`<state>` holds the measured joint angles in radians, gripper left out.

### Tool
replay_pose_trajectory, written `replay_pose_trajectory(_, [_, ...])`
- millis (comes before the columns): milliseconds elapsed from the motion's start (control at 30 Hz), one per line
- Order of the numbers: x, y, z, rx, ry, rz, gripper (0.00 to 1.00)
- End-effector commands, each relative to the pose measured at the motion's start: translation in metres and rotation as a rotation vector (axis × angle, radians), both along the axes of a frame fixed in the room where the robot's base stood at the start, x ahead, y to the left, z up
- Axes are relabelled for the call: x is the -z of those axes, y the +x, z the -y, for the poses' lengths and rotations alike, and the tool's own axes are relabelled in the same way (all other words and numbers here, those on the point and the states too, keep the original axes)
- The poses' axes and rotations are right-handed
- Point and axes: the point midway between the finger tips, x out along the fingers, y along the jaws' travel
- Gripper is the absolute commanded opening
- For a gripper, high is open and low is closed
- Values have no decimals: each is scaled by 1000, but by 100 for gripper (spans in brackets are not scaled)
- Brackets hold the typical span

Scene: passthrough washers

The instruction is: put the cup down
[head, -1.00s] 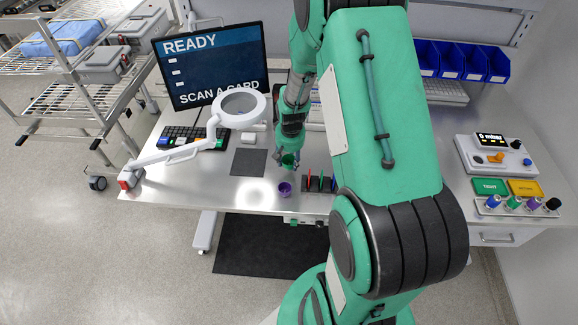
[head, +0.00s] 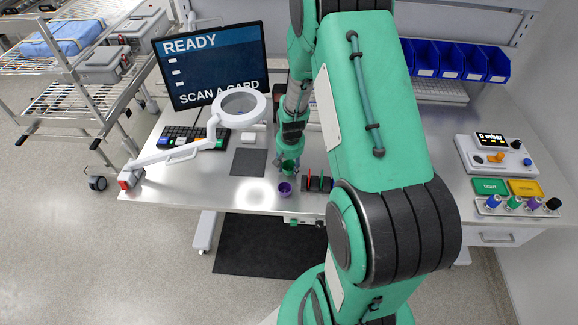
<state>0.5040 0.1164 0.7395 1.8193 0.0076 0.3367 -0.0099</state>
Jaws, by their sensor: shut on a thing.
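My gripper (head: 289,165) points down over the front middle of the metal bench (head: 222,190). It is shut on a small green cup (head: 289,168). The cup is partly hidden by the fingers, and I cannot tell whether its base touches the bench. A purple cup (head: 285,189) stands on the bench just in front of the green cup, close to the front edge.
A rack of coloured cards (head: 317,184) stands right of the purple cup. A dark mat (head: 249,162) lies to the left, under a ring magnifier lamp (head: 239,104). A monitor (head: 211,65) stands behind. Blue bins (head: 450,60) hang at the back right.

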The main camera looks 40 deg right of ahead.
Motion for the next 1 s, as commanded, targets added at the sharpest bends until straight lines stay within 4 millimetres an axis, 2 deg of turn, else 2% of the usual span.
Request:
replay_pose_trajectory(133, [4,0,0,0,0,0,17])
replay_pose_trajectory(167, [3,0,0,0,0,-1,49])
replay_pose_trajectory(233, [3,0,0,0,0,0,62])
replay_pose_trajectory(667, [0,0,0,0,0,0,62])
replay_pose_trajectory(867, [-14,-1,0,0,0,1,62])
replay_pose_trajectory(1000, [-32,-3,-2,0,-1,2,62])
